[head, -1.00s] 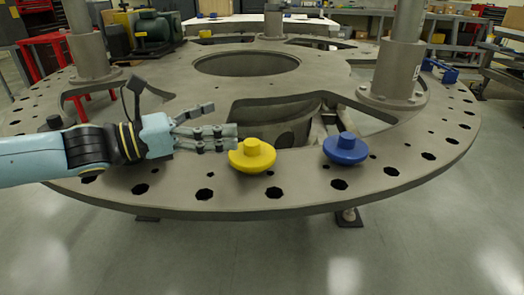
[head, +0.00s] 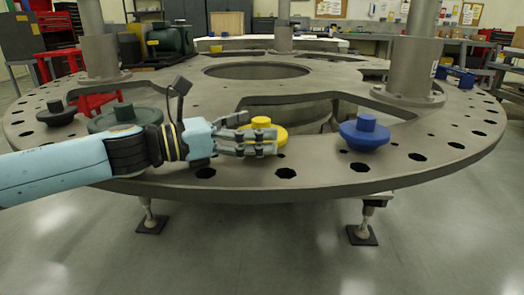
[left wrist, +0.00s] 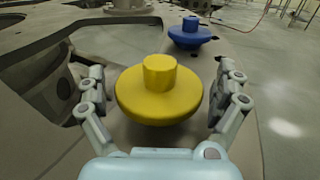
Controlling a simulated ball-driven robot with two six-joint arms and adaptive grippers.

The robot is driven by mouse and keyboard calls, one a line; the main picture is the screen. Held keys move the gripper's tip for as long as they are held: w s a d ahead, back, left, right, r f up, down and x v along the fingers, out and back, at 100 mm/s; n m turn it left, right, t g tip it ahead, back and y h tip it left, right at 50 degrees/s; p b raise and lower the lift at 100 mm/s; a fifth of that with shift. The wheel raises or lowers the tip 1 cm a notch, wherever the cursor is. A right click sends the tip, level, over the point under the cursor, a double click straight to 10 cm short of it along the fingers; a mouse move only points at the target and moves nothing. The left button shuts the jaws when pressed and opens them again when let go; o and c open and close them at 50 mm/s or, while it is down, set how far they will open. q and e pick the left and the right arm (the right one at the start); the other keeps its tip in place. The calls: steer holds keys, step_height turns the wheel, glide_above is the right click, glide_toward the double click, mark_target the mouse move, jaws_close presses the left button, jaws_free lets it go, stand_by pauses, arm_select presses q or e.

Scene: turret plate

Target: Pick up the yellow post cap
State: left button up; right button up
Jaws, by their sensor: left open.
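The yellow post cap (head: 266,136), a round disc with a short knob on top, sits on the grey turret plate (head: 330,178) near its front edge. It also shows in the left wrist view (left wrist: 159,92). My left gripper (head: 258,142) is open, with one finger on each side of the cap. In the left wrist view its fingers (left wrist: 160,98) stand apart from the cap's rim, with small gaps. In the head view the near finger hides part of the cap. My right gripper is not in view.
A blue post cap (head: 365,133) sits on the plate to the right. A dark cap (head: 55,113) and a grey-green cap (head: 125,117) lie at the left. A thick column (head: 410,72) rises at the right. The plate has holes along its rim and large openings.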

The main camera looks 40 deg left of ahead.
arm_select(q)
steer(key=shift+w+d+r, duration=0.2)
steer(key=shift+w+d, duration=0.1)
steer(key=shift+w, duration=0.2)
steer(key=shift+w+d, duration=0.2)
steer(key=shift+w, duration=0.15)
steer(key=c, duration=2)
